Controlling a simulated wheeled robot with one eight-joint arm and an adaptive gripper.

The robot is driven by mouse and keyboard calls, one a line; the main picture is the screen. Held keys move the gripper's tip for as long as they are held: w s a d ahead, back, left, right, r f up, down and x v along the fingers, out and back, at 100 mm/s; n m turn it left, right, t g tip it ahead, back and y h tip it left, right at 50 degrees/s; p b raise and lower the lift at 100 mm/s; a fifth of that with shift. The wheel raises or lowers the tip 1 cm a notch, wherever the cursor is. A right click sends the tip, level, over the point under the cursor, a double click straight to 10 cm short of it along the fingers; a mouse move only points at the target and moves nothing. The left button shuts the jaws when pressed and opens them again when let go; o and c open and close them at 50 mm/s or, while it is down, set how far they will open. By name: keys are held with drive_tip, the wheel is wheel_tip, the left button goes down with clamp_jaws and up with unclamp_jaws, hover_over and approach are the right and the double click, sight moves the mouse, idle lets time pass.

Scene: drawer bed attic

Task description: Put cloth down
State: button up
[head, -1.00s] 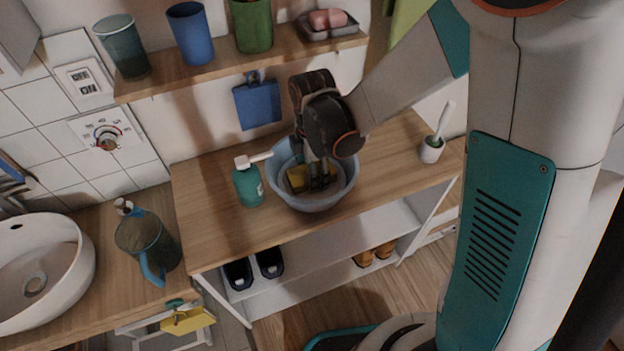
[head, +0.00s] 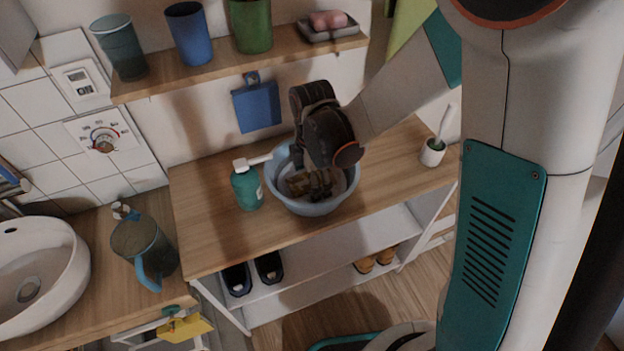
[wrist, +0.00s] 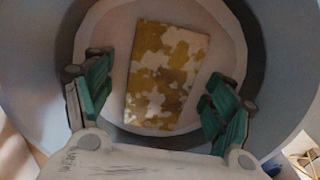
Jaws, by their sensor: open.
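The cloth (wrist: 167,75) is a flat yellow-and-white blotched rectangle. It lies inside a light blue round bowl (head: 314,207) on the wooden counter, and its patterned top faces the wrist camera. My gripper (wrist: 160,95) is open, with its green-padded fingers apart on the left and right of the cloth. A gap shows between each finger and the cloth's edges. In the head view, my gripper (head: 318,188) reaches down into the bowl, and the cloth (head: 297,185) is partly hidden by it.
A green pump bottle (head: 247,188) stands just left of the bowl, its nozzle pointing toward the rim. A brush in a white holder (head: 432,152) is at the right. A shelf with cups (head: 190,38) runs above. A jug (head: 145,250) and basin (head: 40,270) are left.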

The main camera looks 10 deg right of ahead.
wheel_tip(320, 180, up, 12)
drive_tip(key=p, duration=0.4)
drive_tip(key=shift+r+p, duration=0.2)
drive_tip(key=shift+p, duration=0.1)
